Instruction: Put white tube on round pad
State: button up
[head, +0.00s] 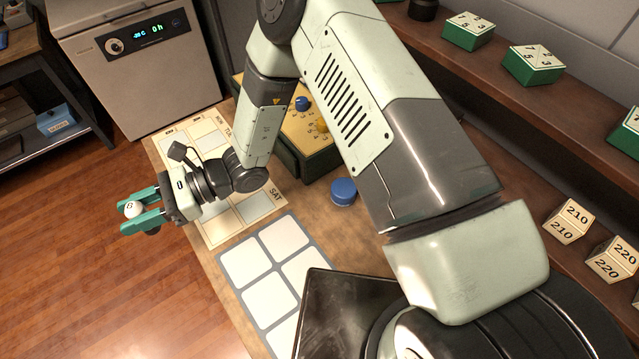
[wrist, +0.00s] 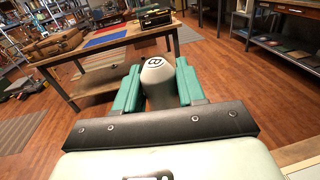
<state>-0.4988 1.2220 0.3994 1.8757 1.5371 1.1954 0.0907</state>
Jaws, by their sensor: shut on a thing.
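My gripper (head: 141,212) is shut on a white tube (head: 134,208) with a dark mark on its rounded end. In the wrist view the tube (wrist: 157,82) sits between the two green fingers (wrist: 157,90), its lower part hidden by the gripper. The gripper reaches out past the left edge of the wooden table, with wooden floor beneath it in the head view.
On the table are a calendar-like board (head: 214,222), a grey sheet with white squares (head: 249,262), a blue round-topped object (head: 343,191) and a yellow-topped box with knobs (head: 313,138). A grey appliance (head: 145,75) stands behind. Another table (wrist: 60,72) shows in the wrist view.

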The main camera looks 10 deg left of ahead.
jog(key=s+d+f+n+g+h, duration=0.5)
jog(key=s+d+n+g+h, duration=0.2)
jog(key=s+d+n+h, duration=0.4)
jog(key=w+d+f+n+t+h, duration=0.1)
jog(key=w+d+n+t+h, duration=0.15)
jog(key=d+h, duration=0.45)
jog(key=w+d+f+n+t+h, duration=0.1)
jog(key=w+d+n+h, duration=0.1)
jog(key=d+n+h, duration=0.35)
jog(key=w+d+r+n+t+h, duration=0.3)
jog(key=w+d+n+t+h, duration=0.65)
jog(key=d, duration=0.45)
jog(key=w+d+r+n+t+y, duration=0.2)
jog(key=w+d+r+n+t, duration=0.35)
jog(key=w+t, duration=0.55)
jog(key=n+t+y, duration=1)
jog(key=n+y, duration=0.8)
jog(key=y, duration=0.7)
send_over(344, 187)
jog(key=shift+f, duration=4.3)
